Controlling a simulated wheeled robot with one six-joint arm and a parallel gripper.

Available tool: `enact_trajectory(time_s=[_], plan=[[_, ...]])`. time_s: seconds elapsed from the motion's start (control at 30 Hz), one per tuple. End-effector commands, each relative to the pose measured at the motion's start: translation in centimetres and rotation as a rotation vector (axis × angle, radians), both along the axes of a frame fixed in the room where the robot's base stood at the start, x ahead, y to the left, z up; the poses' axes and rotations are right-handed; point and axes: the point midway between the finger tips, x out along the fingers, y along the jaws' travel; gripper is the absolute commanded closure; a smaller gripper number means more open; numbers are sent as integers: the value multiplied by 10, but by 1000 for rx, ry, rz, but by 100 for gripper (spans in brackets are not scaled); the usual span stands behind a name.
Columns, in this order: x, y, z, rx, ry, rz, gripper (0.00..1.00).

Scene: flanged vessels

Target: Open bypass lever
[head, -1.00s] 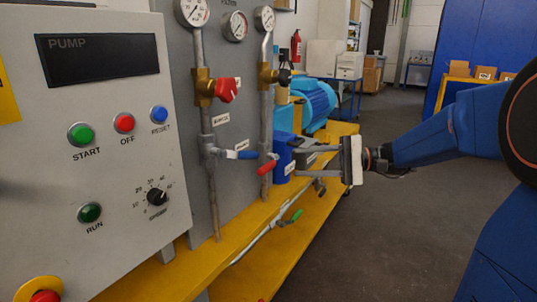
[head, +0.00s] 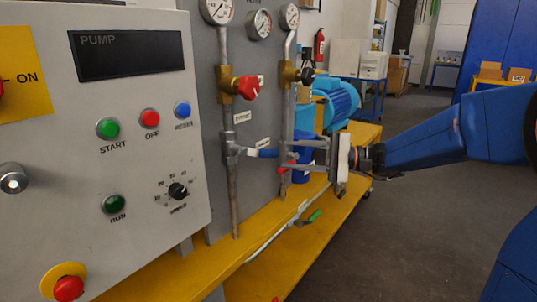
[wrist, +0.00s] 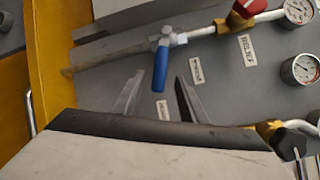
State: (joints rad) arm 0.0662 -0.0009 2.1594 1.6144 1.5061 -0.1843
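A blue lever (head: 265,153) sticks out to the right from a valve on the left vertical pipe. It also shows in the wrist view (wrist: 160,70), ahead of my fingers and in line with the gap between them. A red lever (head: 291,167) on the right pipe is partly hidden by my gripper. The small labels near the levers are too blurred to read, so I cannot tell which is the bypass. My gripper (head: 288,154) is open and empty, its fingers pointing left. Its tips also show apart in the wrist view (wrist: 160,77). I see no contact with the blue lever.
The pump panel (head: 120,130) with buttons stands at left. A red-handled valve (head: 240,87) and gauges (head: 259,24) sit above the levers. A blue motor (head: 337,101) is behind my gripper. The yellow base (head: 255,262) runs below. Floor at right (head: 420,200) is open.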

Motion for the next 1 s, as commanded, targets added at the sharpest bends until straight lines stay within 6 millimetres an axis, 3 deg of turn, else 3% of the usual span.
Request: enact_trajectory(time_s=[0.4, 0.6, 0.93, 1.0], plan=[[8, 56, 0, 0, -1, 2, 61], [9, 68, 0, -1, -1, 1, 61], [10, 69, 0, 0, 0, 0, 61], [10, 69, 0, 0, 0, 0, 78]])
